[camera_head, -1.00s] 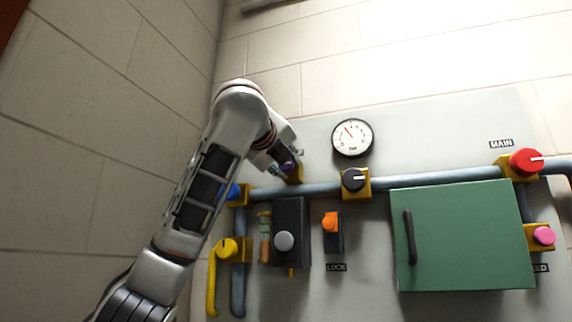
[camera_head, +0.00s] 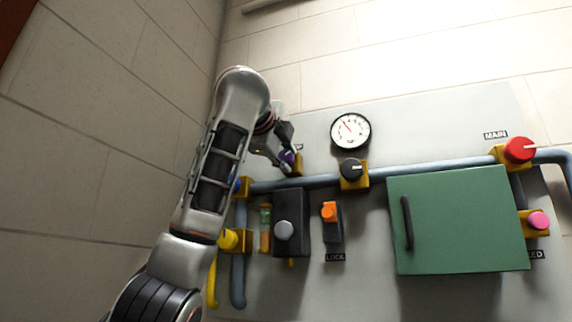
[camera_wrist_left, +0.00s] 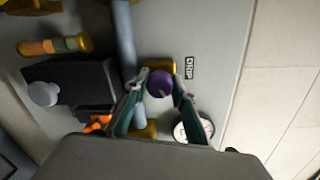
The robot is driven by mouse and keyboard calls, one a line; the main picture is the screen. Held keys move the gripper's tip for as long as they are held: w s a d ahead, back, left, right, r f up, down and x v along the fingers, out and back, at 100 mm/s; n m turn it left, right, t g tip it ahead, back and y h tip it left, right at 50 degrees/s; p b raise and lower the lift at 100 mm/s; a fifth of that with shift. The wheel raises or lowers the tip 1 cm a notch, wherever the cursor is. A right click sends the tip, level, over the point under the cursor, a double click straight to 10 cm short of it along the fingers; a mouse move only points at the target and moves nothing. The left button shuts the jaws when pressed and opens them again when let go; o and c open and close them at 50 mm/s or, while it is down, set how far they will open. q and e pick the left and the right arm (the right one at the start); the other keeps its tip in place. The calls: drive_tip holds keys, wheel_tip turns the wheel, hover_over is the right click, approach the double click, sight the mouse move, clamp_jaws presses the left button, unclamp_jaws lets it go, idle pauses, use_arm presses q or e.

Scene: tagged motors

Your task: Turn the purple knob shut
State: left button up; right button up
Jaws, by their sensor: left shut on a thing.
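The purple knob (camera_head: 288,157) sits on a yellow valve body (camera_head: 298,164) on the pipe at the panel's upper left. It is partly hidden by my left gripper (camera_head: 284,153) in the head view. In the left wrist view the purple knob (camera_wrist_left: 160,84) lies between the two fingers of my left gripper (camera_wrist_left: 161,80), beside a label reading DRIP (camera_wrist_left: 189,68). The left gripper is shut on the knob. The knob's pointer mark is too small to read. My right gripper is not in view.
A gauge (camera_head: 351,131) and a black knob (camera_head: 351,169) are right of the gripper. A green cabinet door (camera_head: 460,220) protrudes at right. A side wall (camera_head: 110,120) stands left.

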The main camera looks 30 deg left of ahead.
use_arm(q)
drive_tip(key=n+b, duration=0.1)
drive_tip(key=n, duration=0.1)
drive_tip(key=shift+f+n, duration=0.2)
drive_tip(key=shift+n, duration=0.2)
drive_tip(key=n+b, duration=0.1)
drive_tip(key=n, duration=0.1)
drive_tip(key=shift+w+n+h, duration=0.1)
drive_tip(key=shift+n+h, duration=0.2)
drive_tip(key=shift+h, duration=0.1)
drive_tip(key=shift+n+b, duration=0.5)
drive_tip(key=shift+n, duration=0.7)
drive_tip(key=n, duration=0.3)
drive_tip(key=shift+b, duration=0.3)
drive_tip(key=shift+h, duration=0.3)
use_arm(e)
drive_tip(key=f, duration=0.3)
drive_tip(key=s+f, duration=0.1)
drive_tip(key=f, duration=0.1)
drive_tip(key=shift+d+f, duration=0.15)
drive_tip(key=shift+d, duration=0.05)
use_arm(q)
drive_tip(key=shift+n, duration=0.4)
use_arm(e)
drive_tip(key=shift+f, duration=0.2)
use_arm(q)
drive_tip(key=o, duration=1.1)
drive_tip(key=shift+r, duration=0.1)
